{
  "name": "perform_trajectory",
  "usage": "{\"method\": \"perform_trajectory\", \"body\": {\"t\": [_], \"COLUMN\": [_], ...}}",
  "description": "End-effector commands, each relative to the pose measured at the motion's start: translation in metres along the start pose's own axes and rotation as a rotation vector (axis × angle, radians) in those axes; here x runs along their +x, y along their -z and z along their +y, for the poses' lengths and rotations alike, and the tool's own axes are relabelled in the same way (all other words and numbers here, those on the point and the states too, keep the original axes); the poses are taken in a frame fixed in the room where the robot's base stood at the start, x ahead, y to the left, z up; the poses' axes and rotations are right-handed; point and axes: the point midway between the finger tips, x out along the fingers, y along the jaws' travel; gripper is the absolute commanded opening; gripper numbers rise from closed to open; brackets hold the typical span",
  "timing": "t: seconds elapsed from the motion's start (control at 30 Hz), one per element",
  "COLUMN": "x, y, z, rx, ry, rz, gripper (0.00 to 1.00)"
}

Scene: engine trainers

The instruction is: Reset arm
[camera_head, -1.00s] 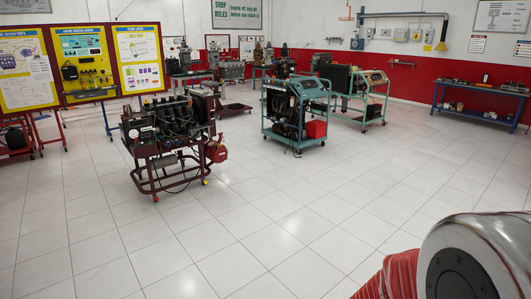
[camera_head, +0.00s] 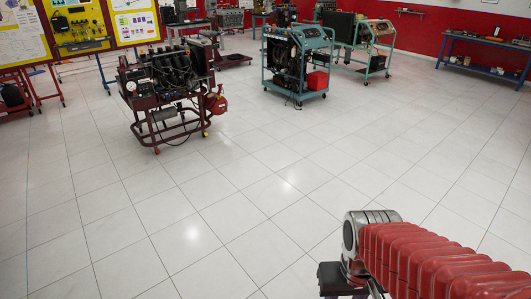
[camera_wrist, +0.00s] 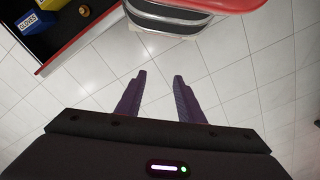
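My gripper (camera_wrist: 159,76) shows in the wrist view with its two dark purple fingers apart and nothing between them. Pale floor tiles show behind the fingertips. In the head view, my arm enters at the lower right with a red ribbed sleeve and a silver joint. A dark part hangs below that joint, and the fingers cannot be made out there.
The wrist view shows a black surface with a red edge (camera_wrist: 66,48), a blue box (camera_wrist: 31,17) marked GLOVES, and a red rounded edge (camera_wrist: 205,4) near the fingers. Engine trainers (camera_head: 170,90) (camera_head: 290,62) stand farther off; the middle floor (camera_head: 250,190) is clear.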

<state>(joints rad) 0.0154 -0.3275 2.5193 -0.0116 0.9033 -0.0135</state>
Motion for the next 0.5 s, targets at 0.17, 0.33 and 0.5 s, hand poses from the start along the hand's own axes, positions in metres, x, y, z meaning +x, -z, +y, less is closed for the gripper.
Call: {"method": "perform_trajectory", "body": {"t": [0.17, 0.33, 0.5], "x": [-0.035, -0.068, -0.1], "y": [0.01, 0.015, 0.016], "z": [-0.002, -0.003, -0.005], "rx": [0.012, 0.017, 0.014], "ry": [0.002, 0.005, 0.007], "rz": [0.127, 0.239, 0.35], "gripper": [0.34, 0.34, 0.34]}}
